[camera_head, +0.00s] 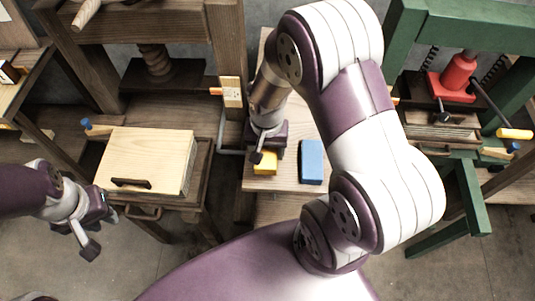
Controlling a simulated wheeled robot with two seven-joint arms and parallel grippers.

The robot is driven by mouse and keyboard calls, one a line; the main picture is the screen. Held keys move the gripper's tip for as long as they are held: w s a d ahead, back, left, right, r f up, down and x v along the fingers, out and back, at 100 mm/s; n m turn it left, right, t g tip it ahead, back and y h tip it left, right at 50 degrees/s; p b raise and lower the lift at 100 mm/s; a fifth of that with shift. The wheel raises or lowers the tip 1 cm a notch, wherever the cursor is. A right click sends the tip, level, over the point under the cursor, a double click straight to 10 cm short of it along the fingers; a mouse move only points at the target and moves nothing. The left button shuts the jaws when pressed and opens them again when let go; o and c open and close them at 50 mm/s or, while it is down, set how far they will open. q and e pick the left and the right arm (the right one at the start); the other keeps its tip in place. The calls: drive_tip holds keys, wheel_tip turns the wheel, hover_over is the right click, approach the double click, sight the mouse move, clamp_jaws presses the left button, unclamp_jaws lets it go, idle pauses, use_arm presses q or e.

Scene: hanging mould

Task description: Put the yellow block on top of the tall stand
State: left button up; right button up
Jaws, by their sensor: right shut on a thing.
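The yellow block (265,169) is at the left part of a light wooden board in the middle of the view. My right gripper (267,156) reaches down over the block and is shut on it, hiding its upper part. I cannot tell whether the block touches the board. A blue block-shaped piece (312,161) stands on the board just right of the yellow block, apart from it. I cannot tell if this is the tall stand; its height is hard to judge from above. My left gripper (99,231) is at the far left, empty, with its fingers apart.
The light board (288,182) has some bare room around the blue piece. A wooden press with a pale box (145,158) stands to the left. A green press with a red jack (458,75) stands to the right. My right arm covers much of the centre right.

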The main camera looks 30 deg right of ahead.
sight(265, 158)
wheel_tip(265, 158, down, 4)
drive_tip(key=shift+w+r, duration=0.1)
drive_tip(key=shift+a, duration=0.2)
drive_tip(key=shift+d+f, duration=0.25)
drive_tip(key=shift+d, duration=0.05)
drive_tip(key=o, duration=1.1)
wheel_tip(265, 158, up, 12)
drive_tip(key=shift+a, duration=0.15)
drive_tip(key=s+n, duration=0.1)
drive_tip(key=n, duration=0.1)
drive_tip(key=s+a+n, duration=0.1)
drive_tip(key=n, duration=0.1)
drive_tip(key=s+a+r+n+t, duration=0.1)
drive_tip(key=n, duration=0.1)
drive_tip(key=shift+s+r, duration=0.1)
drive_tip(key=shift+s, duration=0.1)
drive_tip(key=shift+s+n, duration=0.2)
drive_tip(key=shift+n, duration=0.1)
